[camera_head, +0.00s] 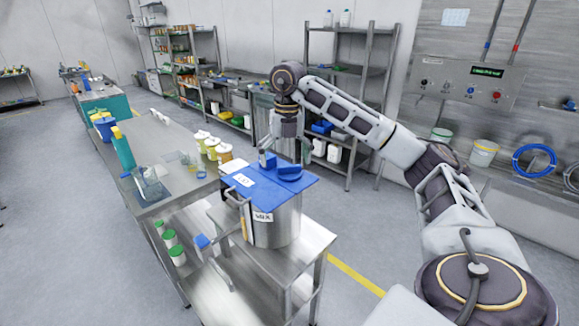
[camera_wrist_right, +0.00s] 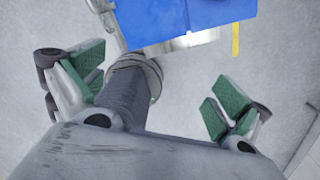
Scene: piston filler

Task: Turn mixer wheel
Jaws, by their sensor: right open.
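A steel pot (camera_head: 272,226) with a label reading "WAX" stands on a steel table. Its blue lid (camera_head: 245,184) carries a raised, rounded blue part (camera_head: 289,173), which may be the mixer wheel; I cannot tell for certain. My right gripper (camera_head: 287,148) hangs from above, over the back of the lid, partly hidden by the wrist. In the right wrist view the gripper (camera_wrist_right: 155,95) is open, its green-padded fingers wide apart with no object gripped. The blue lid (camera_wrist_right: 185,18) shows at the top of that view, beyond the fingers. My left gripper is out of view.
A long steel bench (camera_head: 165,150) holds a clear container (camera_head: 150,184) and several yellow-toned jars. Shelves (camera_head: 350,75) and a wall panel (camera_head: 470,80) stand behind. Floor right of the table is clear.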

